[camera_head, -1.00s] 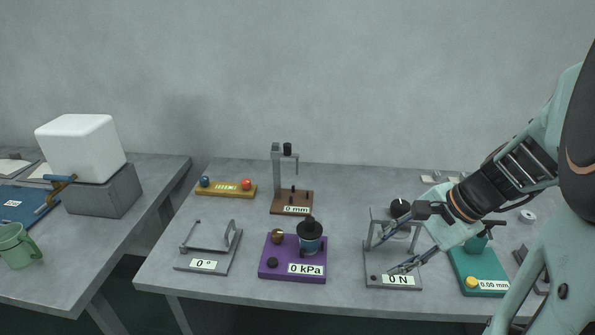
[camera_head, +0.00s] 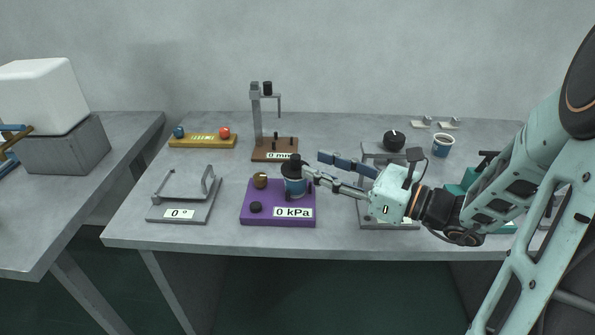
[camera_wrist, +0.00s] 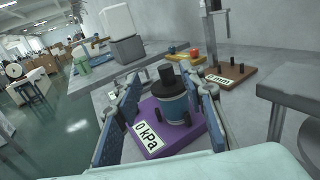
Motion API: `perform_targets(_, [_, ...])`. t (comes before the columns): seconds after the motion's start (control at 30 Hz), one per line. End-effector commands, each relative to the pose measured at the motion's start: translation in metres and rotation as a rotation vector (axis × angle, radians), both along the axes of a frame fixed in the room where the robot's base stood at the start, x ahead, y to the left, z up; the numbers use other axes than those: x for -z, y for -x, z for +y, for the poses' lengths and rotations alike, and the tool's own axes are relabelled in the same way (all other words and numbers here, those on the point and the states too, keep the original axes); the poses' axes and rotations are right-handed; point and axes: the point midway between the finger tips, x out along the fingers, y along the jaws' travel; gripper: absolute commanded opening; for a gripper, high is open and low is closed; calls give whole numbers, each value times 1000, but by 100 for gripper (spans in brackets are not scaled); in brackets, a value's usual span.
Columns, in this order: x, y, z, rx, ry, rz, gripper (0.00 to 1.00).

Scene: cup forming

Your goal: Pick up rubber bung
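The black rubber bung (camera_head: 291,168) has a wide brim and a raised knob. It sits on top of a blue and white cup (camera_head: 294,187), which stands upright on the purple pressure base (camera_head: 260,215) reading 0 kPa. My gripper (camera_head: 313,163) comes in from the right, with its tips close to the bung's right side. In the wrist view, the open blue-padded fingers (camera_wrist: 168,92) lie left and right of the bung (camera_wrist: 172,79) and cup (camera_wrist: 173,107). Nothing is held. I cannot tell whether a fingertip touches the bung.
The brown gauge stand (camera_head: 272,155) is behind, the grey angle frame (camera_head: 205,210) left. A force stand (camera_head: 380,222) lies below my gripper. Another cup (camera_head: 443,147) stands at right.

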Motion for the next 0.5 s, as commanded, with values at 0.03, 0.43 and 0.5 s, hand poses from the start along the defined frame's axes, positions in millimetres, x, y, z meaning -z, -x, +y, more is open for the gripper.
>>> perform_targets(0.03, [1, -4, 7, -2, 1, -2, 37])
perform_targets(0.43, [8, -31, 41, -4, 2, -2, 37])
perform_targets(0.5, [7, -36, 48, -2, 3, -1, 37])
